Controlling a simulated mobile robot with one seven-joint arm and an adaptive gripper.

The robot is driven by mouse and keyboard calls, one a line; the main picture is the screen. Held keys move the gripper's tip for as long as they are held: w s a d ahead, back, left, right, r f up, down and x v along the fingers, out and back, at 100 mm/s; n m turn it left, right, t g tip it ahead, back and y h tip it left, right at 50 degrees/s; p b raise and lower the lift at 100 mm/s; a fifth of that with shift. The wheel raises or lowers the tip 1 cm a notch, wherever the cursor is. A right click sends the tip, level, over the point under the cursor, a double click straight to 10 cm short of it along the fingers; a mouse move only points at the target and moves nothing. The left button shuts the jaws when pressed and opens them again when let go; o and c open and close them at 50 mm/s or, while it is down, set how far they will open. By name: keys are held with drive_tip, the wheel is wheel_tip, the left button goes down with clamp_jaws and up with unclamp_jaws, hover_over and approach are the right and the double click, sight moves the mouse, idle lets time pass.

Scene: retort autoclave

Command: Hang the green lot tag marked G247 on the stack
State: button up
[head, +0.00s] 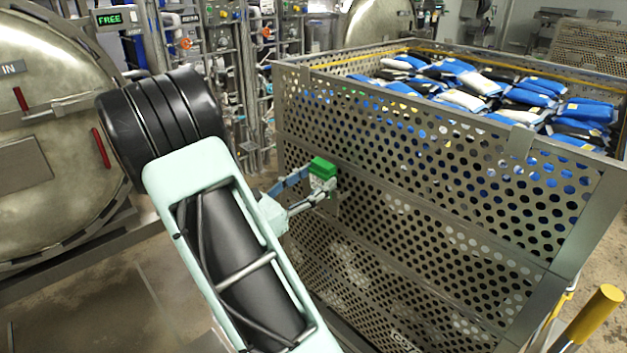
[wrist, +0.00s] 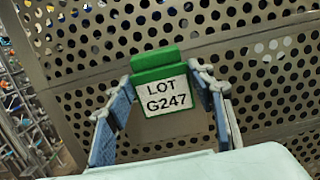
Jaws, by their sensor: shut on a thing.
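The green lot tag (wrist: 160,72) has a white label reading LOT G247. In the wrist view it is upright between the two fingers of my gripper (wrist: 160,100), which is shut on its sides. In the head view the tag (head: 322,170) is at the near side wall of the perforated metal stack (head: 400,150), around the height of a horizontal rail. My gripper (head: 305,195) reaches it from the left. The tag is very close to the wall; I cannot tell whether it touches or hooks onto it.
Blue, white and black pouches (head: 470,85) fill the top of the stack. A yellow post (head: 597,312) is at the lower right. Pipework (head: 235,70) stands behind.

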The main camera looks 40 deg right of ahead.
drive_tip(key=shift+f+b, duration=0.5)
drive_tip(key=shift+f, duration=0.4)
drive_tip(key=shift+f, duration=0.3)
drive_tip(key=shift+s+a+f+b, duration=0.15)
drive_tip(key=shift+f+b, duration=0.45)
drive_tip(key=shift+f, duration=0.4)
drive_tip(key=shift+c, duration=0.5)
drive_tip(key=shift+c, duration=0.6)
drive_tip(key=o, duration=1.4)
drive_tip(key=shift+r, duration=0.25)
